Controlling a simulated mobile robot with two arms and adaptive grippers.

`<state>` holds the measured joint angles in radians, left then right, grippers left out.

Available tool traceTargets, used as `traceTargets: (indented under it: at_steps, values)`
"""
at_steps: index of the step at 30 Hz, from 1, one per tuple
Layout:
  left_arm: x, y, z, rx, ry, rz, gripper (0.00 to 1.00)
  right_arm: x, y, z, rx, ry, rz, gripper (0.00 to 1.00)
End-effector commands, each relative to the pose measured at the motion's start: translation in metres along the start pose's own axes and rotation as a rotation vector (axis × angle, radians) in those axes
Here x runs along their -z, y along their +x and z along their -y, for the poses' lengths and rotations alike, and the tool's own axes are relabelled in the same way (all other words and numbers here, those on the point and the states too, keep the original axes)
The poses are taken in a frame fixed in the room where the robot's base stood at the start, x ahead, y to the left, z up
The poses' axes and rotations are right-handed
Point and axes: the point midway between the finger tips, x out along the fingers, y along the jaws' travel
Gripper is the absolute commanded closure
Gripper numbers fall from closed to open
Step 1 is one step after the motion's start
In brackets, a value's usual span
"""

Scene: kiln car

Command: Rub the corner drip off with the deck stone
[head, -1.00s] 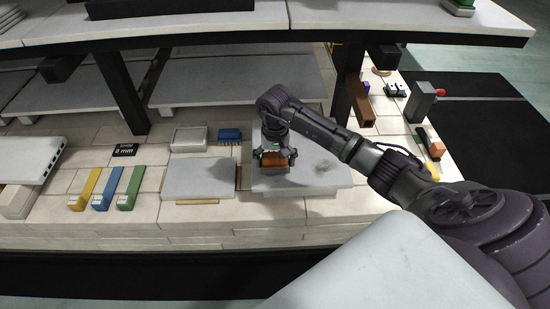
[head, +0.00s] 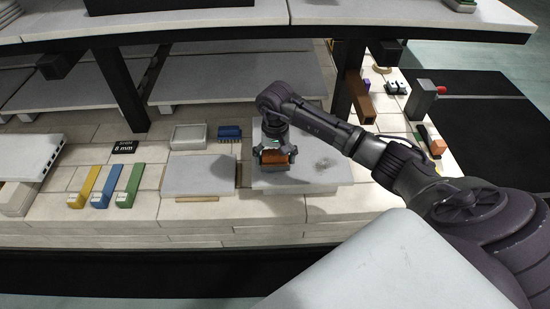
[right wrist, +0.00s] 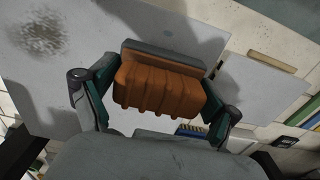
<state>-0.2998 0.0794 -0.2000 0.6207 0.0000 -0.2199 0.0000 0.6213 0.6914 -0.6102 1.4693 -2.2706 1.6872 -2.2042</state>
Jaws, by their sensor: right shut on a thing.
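The deck stone (head: 273,164), an orange ribbed grip on a grey block, is in my right gripper (head: 274,157). In the right wrist view the deck stone (right wrist: 163,80) sits between the two green-padded fingers (right wrist: 152,103), which are shut on its ends. It is over the grey kiln shelf (head: 333,178); whether it touches the surface I cannot tell. A dark speckled rough patch (right wrist: 41,34) lies on this shelf, apart from the stone, and shows to its right in the head view (head: 324,164). A small faint spot (right wrist: 168,33) lies nearer the stone. My left gripper is not in view.
Another grey slab (head: 198,177) lies to the left. Behind it are a pale tray (head: 188,137) and a blue brush (head: 229,132). A dark post (head: 348,80) and upper shelf (head: 270,20) stand behind the arm.

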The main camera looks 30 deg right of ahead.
Motion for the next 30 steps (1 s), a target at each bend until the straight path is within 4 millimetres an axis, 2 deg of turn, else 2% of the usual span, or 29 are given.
traceTargets:
  at_steps: [9,22,30]
  values:
    - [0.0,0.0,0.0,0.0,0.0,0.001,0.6,-0.001,-0.001,0.001,0.0,0.0,-0.001,0.4]
    - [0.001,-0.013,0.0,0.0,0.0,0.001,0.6,-0.038,-0.001,0.015,0.0,-0.001,-0.001,0.4]
    - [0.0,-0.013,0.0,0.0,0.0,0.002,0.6,-0.045,0.0,0.017,-0.001,0.001,-0.001,0.4]
